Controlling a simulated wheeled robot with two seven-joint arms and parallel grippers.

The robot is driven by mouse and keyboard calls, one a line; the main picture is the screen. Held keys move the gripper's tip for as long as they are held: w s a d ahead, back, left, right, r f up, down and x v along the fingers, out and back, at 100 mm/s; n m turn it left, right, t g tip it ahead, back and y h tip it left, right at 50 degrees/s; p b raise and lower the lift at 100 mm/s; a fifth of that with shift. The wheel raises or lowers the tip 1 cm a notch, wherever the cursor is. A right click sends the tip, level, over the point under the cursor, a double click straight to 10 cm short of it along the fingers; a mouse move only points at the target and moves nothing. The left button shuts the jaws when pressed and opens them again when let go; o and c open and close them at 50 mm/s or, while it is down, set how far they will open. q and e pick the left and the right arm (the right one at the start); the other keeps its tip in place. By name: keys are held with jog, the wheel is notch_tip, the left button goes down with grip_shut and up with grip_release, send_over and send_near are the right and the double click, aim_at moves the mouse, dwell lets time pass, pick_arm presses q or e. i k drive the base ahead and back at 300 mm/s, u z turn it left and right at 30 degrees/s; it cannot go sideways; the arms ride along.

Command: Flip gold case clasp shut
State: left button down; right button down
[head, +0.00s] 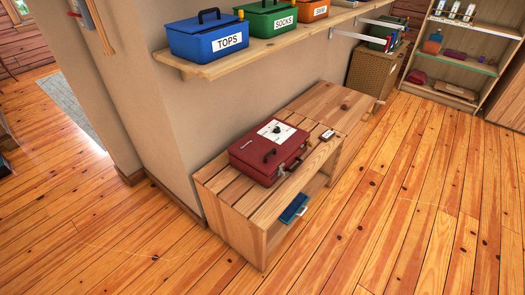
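A dark red case (257,160) lies on the slatted wooden bench near the middle of the head view. Its lid looks down, with a white panel and a dark round knob (277,130) on top. Dark handles show on its near side. A small gold-coloured piece (310,143) shows at its right end; it may be the clasp, but it is too small to tell whether it is open or shut. No case that is gold all over is in view. Neither of my grippers is in view.
A wall shelf (205,71) above the bench holds a blue TOPS box (205,44), a green SOCKS box (262,23) and an orange box (313,12). A small labelled object (327,136) lies right of the case. The wooden floor in front is clear.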

aim_at(310, 144)
jog(key=z, duration=1.55)
jog(key=i, duration=1.2)
jog(key=u, duration=2.3)
